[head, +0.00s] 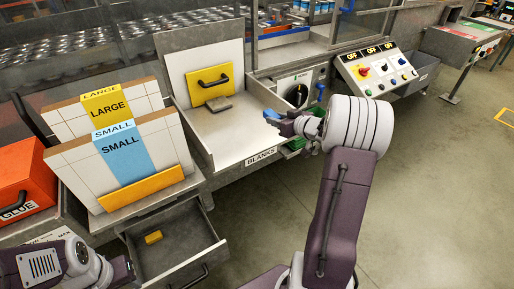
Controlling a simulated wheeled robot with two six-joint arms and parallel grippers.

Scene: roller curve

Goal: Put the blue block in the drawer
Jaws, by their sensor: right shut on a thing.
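My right gripper (281,122) is shut on a small blue block (271,114). It holds the block above the right side of the pale BLANKS tray; the fingers hide part of the block. An open grey drawer (178,246) is pulled out low at the left, below the bench. A small yellow block (153,237) lies inside it. My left gripper (123,269) is at the lower left, beside the drawer's near left side; its fingers are too unclear to tell their opening.
A rack with LARGE and SMALL labels (119,143) stands above the drawer. An orange GLUE box (22,180) is at far left. A button panel (376,70) is behind right. Floor at right is clear.

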